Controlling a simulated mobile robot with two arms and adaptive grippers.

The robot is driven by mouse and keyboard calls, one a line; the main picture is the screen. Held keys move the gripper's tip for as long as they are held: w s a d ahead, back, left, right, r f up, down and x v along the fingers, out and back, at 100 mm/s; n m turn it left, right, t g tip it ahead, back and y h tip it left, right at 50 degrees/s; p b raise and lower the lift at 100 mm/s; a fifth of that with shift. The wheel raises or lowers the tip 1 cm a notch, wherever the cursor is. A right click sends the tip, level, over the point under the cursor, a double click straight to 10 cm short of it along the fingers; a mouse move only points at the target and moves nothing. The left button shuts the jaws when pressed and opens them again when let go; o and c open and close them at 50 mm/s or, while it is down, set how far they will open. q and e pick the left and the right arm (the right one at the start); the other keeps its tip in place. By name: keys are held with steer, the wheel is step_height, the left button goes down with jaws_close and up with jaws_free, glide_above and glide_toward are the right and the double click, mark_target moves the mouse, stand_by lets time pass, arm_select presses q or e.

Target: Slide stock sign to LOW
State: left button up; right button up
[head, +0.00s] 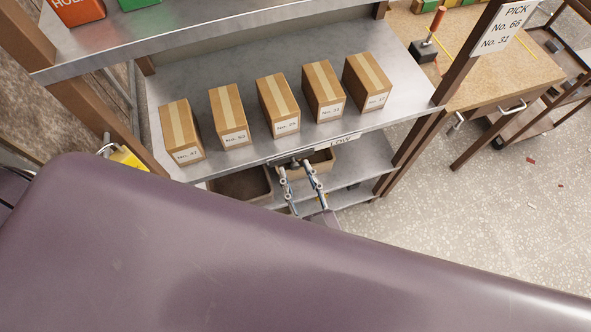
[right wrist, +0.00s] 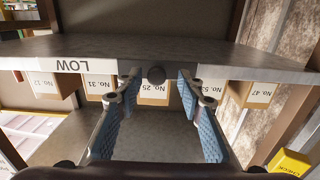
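A white LOW label (head: 343,140) is on the front edge of the middle metal shelf; it also shows upside down in the right wrist view (right wrist: 73,66). A dark round knob (right wrist: 156,75) sits on that edge, to the right of LOW in the wrist view. My right gripper (head: 299,165) is at the shelf front, left of LOW in the head view. In the wrist view its blue-padded fingers (right wrist: 157,85) are spread, with the knob between the tips and gaps on both sides. My left gripper is not in view.
Several numbered cardboard boxes (head: 278,104) stand in a row on the shelf (head: 205,70). An open bin (head: 240,186) is on the lower shelf. A brown post (head: 455,70) with a PICK sign (head: 505,27) stands right. A yellow object (head: 128,158) is at left.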

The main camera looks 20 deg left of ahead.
steer(key=v, duration=1.1)
steer(key=shift+s, duration=0.1)
steer(key=s+d+f+m+g+h, duration=0.15)
steer(key=d+f, duration=0.35)
steer(key=f, duration=0.5)
steer(key=s+d+f+g+h, duration=0.1)
steer(key=d+f+g+h, duration=0.3)
steer(key=f, duration=0.5)
steer(key=s+d+f+g+h, duration=0.1)
steer(key=d+f, duration=0.4)
steer(key=f, duration=0.5)
steer(key=s+d+f+m+g+h, duration=0.1)
steer(key=s+d+f+g+h, duration=0.1)
steer(key=s+d+f, duration=0.4)
steer(key=s+d+f+m+g+h, duration=0.2)
steer(key=s+d+f+g, duration=0.3)
steer(key=s, duration=0.6)
steer(key=shift+d+f, duration=0.8)
steer(key=shift+d, duration=0.15)
